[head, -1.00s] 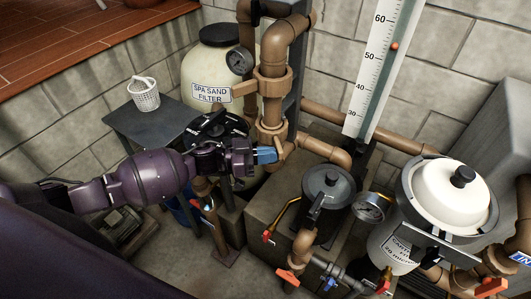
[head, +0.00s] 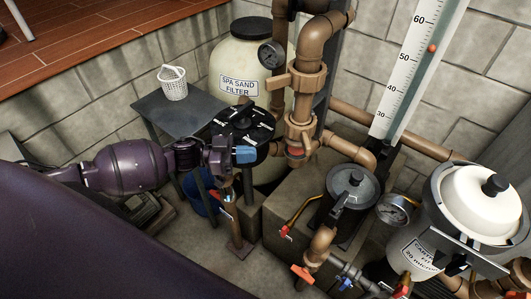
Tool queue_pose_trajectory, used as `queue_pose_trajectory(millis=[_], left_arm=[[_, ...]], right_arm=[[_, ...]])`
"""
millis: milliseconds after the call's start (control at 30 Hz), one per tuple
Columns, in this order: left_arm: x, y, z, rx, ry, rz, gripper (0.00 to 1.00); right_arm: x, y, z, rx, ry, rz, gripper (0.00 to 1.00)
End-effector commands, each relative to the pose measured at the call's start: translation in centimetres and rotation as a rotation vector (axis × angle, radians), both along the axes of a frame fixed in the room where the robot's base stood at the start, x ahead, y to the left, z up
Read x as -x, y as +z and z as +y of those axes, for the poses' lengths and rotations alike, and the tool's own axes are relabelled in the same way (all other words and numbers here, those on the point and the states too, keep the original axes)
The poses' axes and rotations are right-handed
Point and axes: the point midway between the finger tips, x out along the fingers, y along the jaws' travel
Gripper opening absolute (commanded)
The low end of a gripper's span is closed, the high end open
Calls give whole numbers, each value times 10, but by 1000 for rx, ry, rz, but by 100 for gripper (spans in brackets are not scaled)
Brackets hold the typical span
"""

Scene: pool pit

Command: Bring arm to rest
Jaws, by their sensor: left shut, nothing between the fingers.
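My left arm comes in from the left, and its gripper (head: 245,154) with blue fingertips is shut and empty. It points right, in front of the black dial valve (head: 243,124) and left of the brown vertical pipe (head: 304,85). A gap shows between the fingertips and the pipe's lower fitting with a red part (head: 295,151). My right gripper is not in view.
A grey side table (head: 165,112) holds a white basket (head: 173,85). The spa sand filter (head: 238,60) stands behind. A grey lidded pump pot (head: 352,182), a gauge (head: 393,210) and a white-lidded cartridge filter (head: 478,203) stand to the right. A blue bucket (head: 199,192) sits below the arm.

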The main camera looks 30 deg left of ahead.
Motion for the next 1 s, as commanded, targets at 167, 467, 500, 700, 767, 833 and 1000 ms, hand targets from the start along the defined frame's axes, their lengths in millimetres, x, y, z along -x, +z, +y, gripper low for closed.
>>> queue_pose_trajectory(millis=[167,467,500,700,767,833,1000], left_arm=[[8,0,12,-1,-1,-2,0],[9,1,14,-10,0,-20,0],[8,0,14,-25,8,-39,0],[-17,-5,25,-209,167,-195,0],[-28,0,25,-262,232,-247,0],[-37,2,22,-311,310,-290,0],[-38,-10,13,-412,514,-292,0]], right_arm=[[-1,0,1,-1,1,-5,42],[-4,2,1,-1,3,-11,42],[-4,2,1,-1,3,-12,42],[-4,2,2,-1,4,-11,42],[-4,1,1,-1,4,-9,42],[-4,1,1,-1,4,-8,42],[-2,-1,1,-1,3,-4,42]])
